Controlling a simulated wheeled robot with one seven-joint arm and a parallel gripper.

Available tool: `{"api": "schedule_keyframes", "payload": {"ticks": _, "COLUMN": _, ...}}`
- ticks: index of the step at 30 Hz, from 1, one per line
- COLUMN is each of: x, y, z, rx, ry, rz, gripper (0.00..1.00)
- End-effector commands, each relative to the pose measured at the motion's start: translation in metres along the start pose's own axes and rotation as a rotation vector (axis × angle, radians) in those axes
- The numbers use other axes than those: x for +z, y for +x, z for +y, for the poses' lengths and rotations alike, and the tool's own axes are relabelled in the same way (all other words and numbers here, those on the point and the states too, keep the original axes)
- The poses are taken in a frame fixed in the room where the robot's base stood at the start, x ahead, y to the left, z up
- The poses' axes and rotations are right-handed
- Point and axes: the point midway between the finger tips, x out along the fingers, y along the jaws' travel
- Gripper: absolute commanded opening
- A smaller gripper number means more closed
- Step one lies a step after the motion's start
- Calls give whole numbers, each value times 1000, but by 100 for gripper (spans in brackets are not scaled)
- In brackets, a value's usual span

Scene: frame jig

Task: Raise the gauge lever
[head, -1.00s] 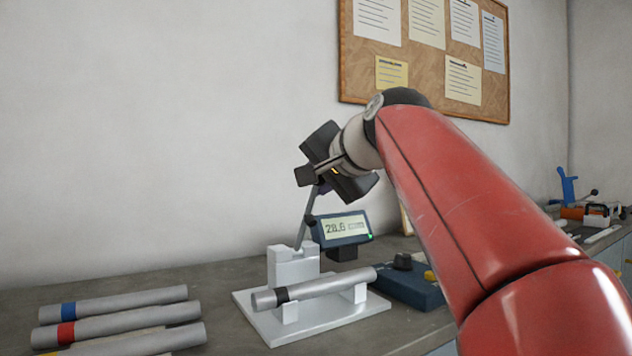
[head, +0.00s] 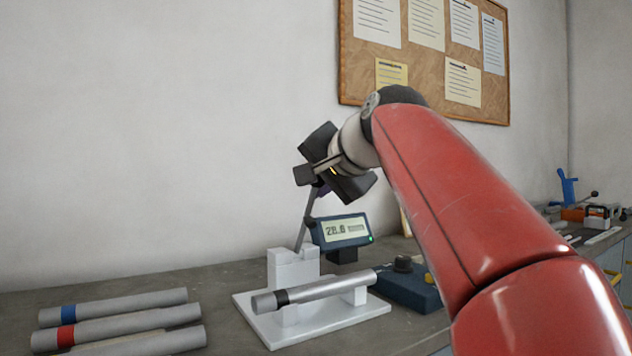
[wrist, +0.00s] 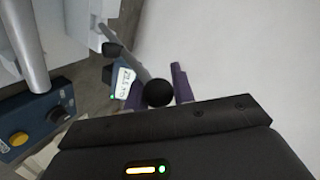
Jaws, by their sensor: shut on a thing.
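The gauge lever (head: 304,220) is a thin grey bar that rises steeply from the white gauge block (head: 292,268), leaning slightly right. Its top is hidden behind my gripper in the head view. In the wrist view the lever's dark round knob (wrist: 158,93) sits between the two purple fingers of my gripper (wrist: 159,86), which are shut on it. The gauge display (head: 342,229) beside the lever reads about 28.6. A grey tube (head: 325,287) with a black band lies on the supports of the white base (head: 262,322), below the lever.
Several grey tubes (head: 125,322) with coloured bands lie at the left of the bench. A dark blue control box (head: 408,287) stands right of the base, close under my arm. The wall behind is clear up to the pinboard (head: 430,50).

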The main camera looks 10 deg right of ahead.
Motion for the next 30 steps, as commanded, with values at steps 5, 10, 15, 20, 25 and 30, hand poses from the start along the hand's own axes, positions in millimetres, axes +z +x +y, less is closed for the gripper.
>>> {"api": "schedule_keyframes", "payload": {"ticks": 5, "x": 10, "y": 7, "z": 0, "rx": 2, "ry": 2, "rz": -33, "gripper": 0}}
{"api": "schedule_keyframes", "payload": {"ticks": 10, "x": 10, "y": 7, "z": 0, "rx": 2, "ry": 2, "rz": -33, "gripper": 0}}
{"api": "schedule_keyframes", "payload": {"ticks": 15, "x": 10, "y": 7, "z": 0, "rx": 2, "ry": 2, "rz": -33, "gripper": 42}}
{"api": "schedule_keyframes", "payload": {"ticks": 20, "x": 9, "y": 6, "z": 0, "rx": 2, "ry": 1, "rz": -30, "gripper": 46}}
{"api": "schedule_keyframes", "payload": {"ticks": 25, "x": 10, "y": 7, "z": 0, "rx": 3, "ry": 2, "rz": -34, "gripper": 46}}
{"api": "schedule_keyframes", "payload": {"ticks": 30, "x": 7, "y": 2, "z": -4, "rx": 1, "ry": 1, "rz": -30, "gripper": 46}}
